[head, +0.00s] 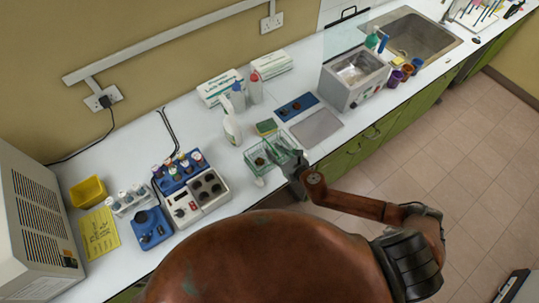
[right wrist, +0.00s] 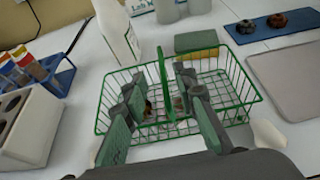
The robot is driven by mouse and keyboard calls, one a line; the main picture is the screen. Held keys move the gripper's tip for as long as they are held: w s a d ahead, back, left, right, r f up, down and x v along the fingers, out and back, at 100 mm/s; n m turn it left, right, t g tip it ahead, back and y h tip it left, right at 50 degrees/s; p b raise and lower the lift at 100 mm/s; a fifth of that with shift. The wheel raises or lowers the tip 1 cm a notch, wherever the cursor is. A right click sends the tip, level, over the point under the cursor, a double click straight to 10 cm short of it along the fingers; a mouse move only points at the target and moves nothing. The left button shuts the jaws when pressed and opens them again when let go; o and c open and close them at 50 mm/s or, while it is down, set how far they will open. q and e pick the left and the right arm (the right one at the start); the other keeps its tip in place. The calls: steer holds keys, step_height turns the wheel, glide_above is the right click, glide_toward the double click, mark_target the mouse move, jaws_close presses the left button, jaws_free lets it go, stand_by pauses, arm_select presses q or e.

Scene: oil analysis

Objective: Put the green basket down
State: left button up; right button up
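The green basket (head: 259,160) is a wire basket standing on the white counter, in front of the green and yellow sponge. In the right wrist view the basket (right wrist: 236,80) looks level, with its handle (right wrist: 163,75) upright across the middle and small dark items inside. My right gripper (head: 290,163) is at the right side of the basket in the head view. In the right wrist view its two fingers (right wrist: 161,98) stand apart on either side of the handle, with gaps visible, so it looks open around the handle. My left gripper is not in view.
A grey tray (head: 316,127) lies right of the basket, and a blue tray (head: 296,107) behind. A white bottle (head: 232,128) and a sponge (head: 266,127) stand close behind. A heater block (head: 195,197) stands to the left. A metal bath (head: 355,78) is farther right.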

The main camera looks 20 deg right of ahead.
mark_target(272, 148)
steer(key=x, duration=0.4)
steer(key=shift+d, duration=0.25)
steer(key=shift+r, duration=0.1)
steer(key=shift+s, duration=0.1)
steer(key=shift+c, duration=0.4)
jaws_close()
